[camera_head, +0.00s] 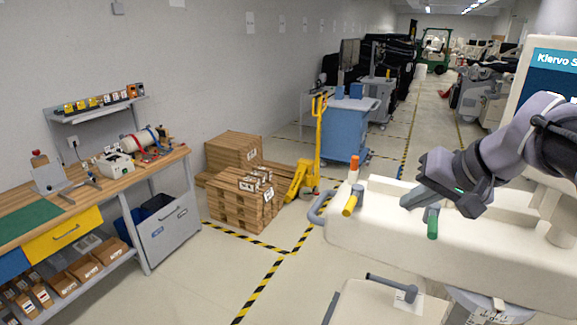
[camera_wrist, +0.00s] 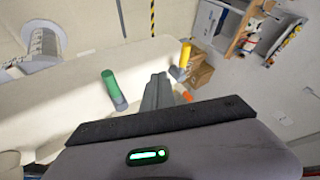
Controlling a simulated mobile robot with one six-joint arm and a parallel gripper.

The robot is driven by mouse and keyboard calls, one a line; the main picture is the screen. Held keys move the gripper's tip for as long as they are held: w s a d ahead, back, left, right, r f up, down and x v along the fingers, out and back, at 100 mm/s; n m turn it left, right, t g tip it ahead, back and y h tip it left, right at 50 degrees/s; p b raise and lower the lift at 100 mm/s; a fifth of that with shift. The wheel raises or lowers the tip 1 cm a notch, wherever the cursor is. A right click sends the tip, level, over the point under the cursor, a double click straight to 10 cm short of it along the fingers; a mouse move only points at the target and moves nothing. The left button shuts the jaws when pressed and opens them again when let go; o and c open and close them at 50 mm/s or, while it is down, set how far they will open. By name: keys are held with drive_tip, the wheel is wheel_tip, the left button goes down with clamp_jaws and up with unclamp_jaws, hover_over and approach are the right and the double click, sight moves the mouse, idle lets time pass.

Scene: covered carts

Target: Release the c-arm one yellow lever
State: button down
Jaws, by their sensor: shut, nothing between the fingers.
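The yellow lever (camera_head: 349,205) is a short yellow handle on the near side of the cream c-arm body (camera_head: 470,250), close to its left end. It also shows in the wrist view (camera_wrist: 185,54), just right of and beyond my fingertips. My gripper (camera_head: 408,201) is shut and empty above the body, between the yellow lever and a green lever (camera_head: 432,224), and apart from the yellow lever. In the wrist view my gripper (camera_wrist: 158,80) has the green lever (camera_wrist: 109,83) to its left. The fingers hide part of the body there.
An orange-topped post (camera_head: 353,168) stands near the yellow lever, with a grey-blue loop handle (camera_head: 320,208) to the left. A cream panel with a grey handle (camera_head: 390,285) lies below. A workbench (camera_head: 150,168), stacked boxes (camera_head: 238,200) and a blue cart (camera_head: 345,130) stand further off.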

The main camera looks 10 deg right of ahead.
sight(352, 204)
drive_tip(key=w+a+f, duration=0.5)
drive_tip(key=w+f, duration=0.2)
drive_tip(key=w, duration=0.1)
drive_tip(key=shift+w, duration=0.2)
drive_tip(key=shift+a+f, duration=0.1)
drive_tip(key=shift+a, duration=0.1)
idle(0.5)
